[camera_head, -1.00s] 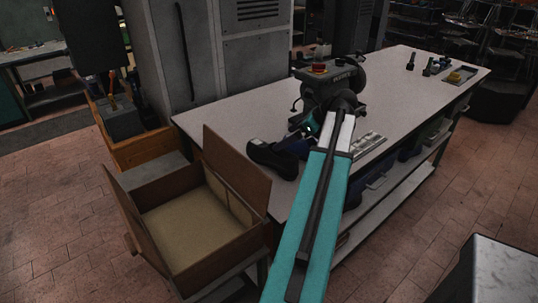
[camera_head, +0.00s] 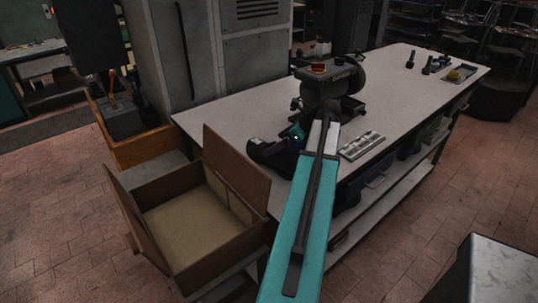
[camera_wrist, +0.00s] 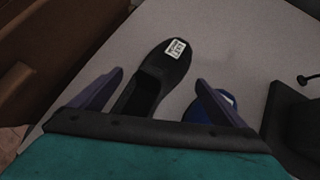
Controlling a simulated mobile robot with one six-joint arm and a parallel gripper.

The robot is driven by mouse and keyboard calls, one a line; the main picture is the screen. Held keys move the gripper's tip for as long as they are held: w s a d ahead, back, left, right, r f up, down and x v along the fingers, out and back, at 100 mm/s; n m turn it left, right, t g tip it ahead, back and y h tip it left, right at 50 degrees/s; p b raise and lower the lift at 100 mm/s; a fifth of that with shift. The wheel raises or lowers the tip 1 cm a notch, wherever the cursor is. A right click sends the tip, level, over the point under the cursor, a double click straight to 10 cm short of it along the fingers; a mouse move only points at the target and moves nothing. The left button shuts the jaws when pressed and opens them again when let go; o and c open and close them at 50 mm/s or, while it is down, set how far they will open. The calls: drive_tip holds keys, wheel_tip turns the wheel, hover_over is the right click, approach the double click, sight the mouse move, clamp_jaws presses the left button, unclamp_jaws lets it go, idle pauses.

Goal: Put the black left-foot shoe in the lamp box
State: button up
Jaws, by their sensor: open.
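A black shoe (camera_head: 266,152) lies on the near left part of the bench. In the wrist view the black shoe (camera_wrist: 168,68) has a white label on its toe that seems to read LEFT. My gripper (camera_wrist: 160,77) is open, its fingers on either side of the shoe in the picture and apart from it. In the head view my gripper (camera_head: 295,138) is just right of the shoe, partly hidden by my arm. The open brown box (camera_head: 190,228) stands left of the bench with flaps raised; its visible floor is bare. I see no lamp marking on it.
A blue object (camera_wrist: 205,108) lies right of the shoe, partly behind my right finger. A dark press (camera_head: 332,88) stands on the bench (camera_head: 235,115) behind my gripper. A metal tray (camera_head: 362,146) lies right of my arm. A wooden crate (camera_head: 140,150) stands behind the box.

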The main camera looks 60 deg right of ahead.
drive_tip(key=shift+p+x, duration=1)
drive_tip(key=shift+x, duration=1.5)
drive_tip(key=shift+s+f, duration=0.1)
drive_tip(key=c, duration=1.7)
drive_tip(key=shift+r, duration=0.35)
drive_tip(key=c, duration=0.4)
drive_tip(key=shift+o, duration=0.2)
drive_tip(key=shift+r+b, duration=1.35)
drive_tip(key=shift+r, duration=3.35)
drive_tip(key=shift+c, duration=1)
